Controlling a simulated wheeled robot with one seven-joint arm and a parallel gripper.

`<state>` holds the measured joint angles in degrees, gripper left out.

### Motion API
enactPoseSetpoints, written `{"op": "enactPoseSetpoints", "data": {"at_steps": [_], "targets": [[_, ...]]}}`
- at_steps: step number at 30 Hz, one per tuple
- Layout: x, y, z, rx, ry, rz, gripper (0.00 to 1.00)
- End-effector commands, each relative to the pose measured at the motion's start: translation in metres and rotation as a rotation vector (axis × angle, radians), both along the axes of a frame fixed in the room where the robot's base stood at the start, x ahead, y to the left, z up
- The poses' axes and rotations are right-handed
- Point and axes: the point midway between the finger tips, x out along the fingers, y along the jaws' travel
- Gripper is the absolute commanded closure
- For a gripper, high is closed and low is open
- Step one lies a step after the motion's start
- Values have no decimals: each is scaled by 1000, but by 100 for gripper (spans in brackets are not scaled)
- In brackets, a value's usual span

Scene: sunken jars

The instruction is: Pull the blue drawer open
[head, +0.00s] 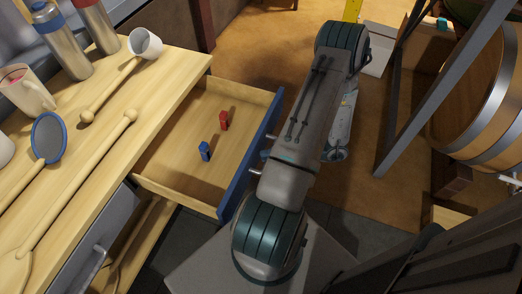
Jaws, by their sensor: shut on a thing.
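The blue drawer (236,184) stands pulled well out of the wooden cabinet, its inside showing from above. Its front panel is blue, and its sides and floor are pale wood. Two short silver posts (256,172) stick out from the outer face of the front, seemingly part of its handle; the rest is hidden under my arm. A small blue item (204,151) and a small red item (224,121) stand on the drawer floor. My arm folds over the area just outside the drawer front. My gripper is hidden beneath it, so its hold cannot be seen.
The wooden countertop (185,68) carries mugs, bottles and long wooden utensils. A grey drawer front (92,244) with a handle sits at lower left. Barrels (486,100) and a slanted grey beam (445,85) stand at right. Brown floor is open beyond the drawer.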

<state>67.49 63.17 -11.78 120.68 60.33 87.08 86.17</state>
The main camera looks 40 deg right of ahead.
Motion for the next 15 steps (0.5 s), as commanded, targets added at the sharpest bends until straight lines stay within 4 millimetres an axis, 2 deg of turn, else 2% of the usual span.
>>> {"op": "enactPoseSetpoints", "data": {"at_steps": [13,14,15], "targets": [[-3,-1,0,0,0,1,100],[-3,-1,0,0,0,1,77],[-3,-1,0,0,0,1,66]]}}
